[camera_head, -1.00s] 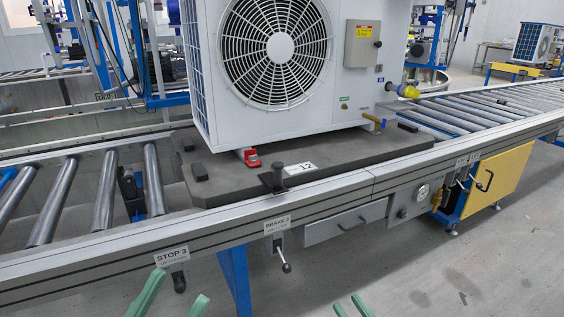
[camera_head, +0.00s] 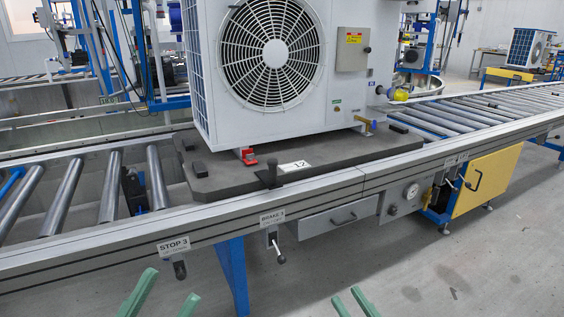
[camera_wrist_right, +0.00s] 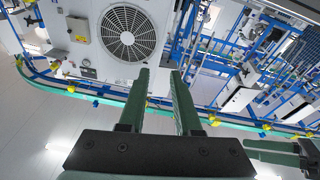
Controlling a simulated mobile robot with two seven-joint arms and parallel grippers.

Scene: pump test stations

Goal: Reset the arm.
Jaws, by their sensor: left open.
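My left gripper (camera_head: 163,301) shows at the bottom edge of the head view, its two green fingers apart and nothing visible between them. My right gripper (camera_head: 354,304) also shows at the bottom edge, only its green fingertips in view. In the right wrist view, the right gripper (camera_wrist_right: 160,85) has two fingers apart with nothing between them. Both grippers appear in front of the conveyor, apart from it. Most of both arms is out of view.
A white fan unit (camera_head: 340,100) stands on a dark pallet (camera_head: 220,183) on the roller conveyor (camera_head: 110,235). A brake lever (camera_head: 278,252), a stop lever (camera_head: 180,268) and a drawer (camera_head: 338,221) are on its front. The grey floor in front is clear at right.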

